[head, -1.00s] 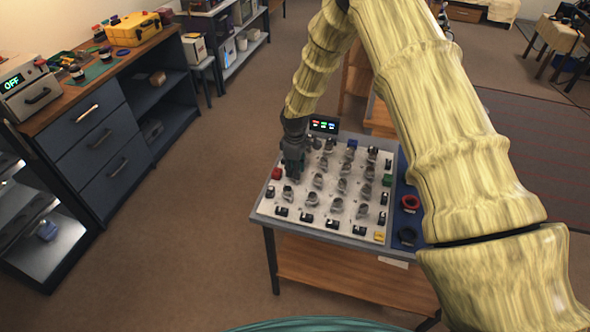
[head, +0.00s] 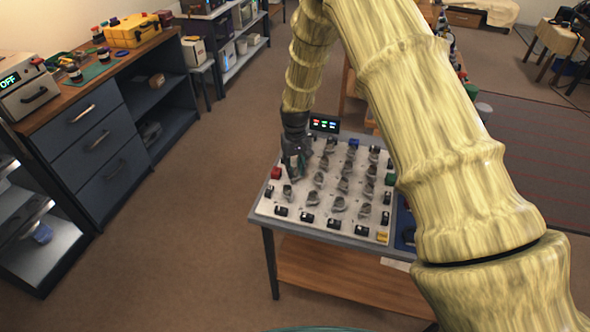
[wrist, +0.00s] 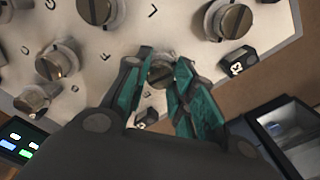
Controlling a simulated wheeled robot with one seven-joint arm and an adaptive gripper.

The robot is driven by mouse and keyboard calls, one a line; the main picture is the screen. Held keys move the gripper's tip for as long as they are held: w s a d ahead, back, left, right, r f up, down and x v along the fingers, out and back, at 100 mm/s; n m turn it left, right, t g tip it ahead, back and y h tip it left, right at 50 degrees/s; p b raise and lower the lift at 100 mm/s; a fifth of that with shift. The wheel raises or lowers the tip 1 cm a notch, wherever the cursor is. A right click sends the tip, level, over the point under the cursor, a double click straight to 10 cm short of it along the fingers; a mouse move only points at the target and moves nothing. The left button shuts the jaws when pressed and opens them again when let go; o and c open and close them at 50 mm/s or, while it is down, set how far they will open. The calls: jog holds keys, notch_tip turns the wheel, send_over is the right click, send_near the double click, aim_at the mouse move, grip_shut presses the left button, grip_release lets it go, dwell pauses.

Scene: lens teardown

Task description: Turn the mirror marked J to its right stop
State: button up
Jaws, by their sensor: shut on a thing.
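My gripper (head: 296,168) reaches down at the left back part of a white board (head: 268,207) set with several small grey mirror mounts. In the wrist view the two teal fingers of my gripper (wrist: 160,68) are shut around a small round mount with a slotted top (wrist: 159,74). The fingers hide its sides. A small mark lies beside it, too small to read for certain as J. I cannot tell the angle of the mount against its stops.
Neighbouring mounts stand close by, such as a larger one (wrist: 234,20) and another (wrist: 58,62). A black block (wrist: 237,63) sits near the board's edge. A small display (head: 324,124) stands behind the board. A red block (head: 276,173) is left of my gripper.

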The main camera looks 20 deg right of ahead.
aim_at(295, 169)
jog(key=m+b, duration=0.1)
jog(key=m, duration=0.5)
jog(key=shift+m, duration=0.3)
jog(key=shift+r, duration=0.1)
dwell(0.4)
jog(key=o, duration=1.1)
jog(key=shift+c, duration=0.2)
notch_tip(295, 169, up, 12)
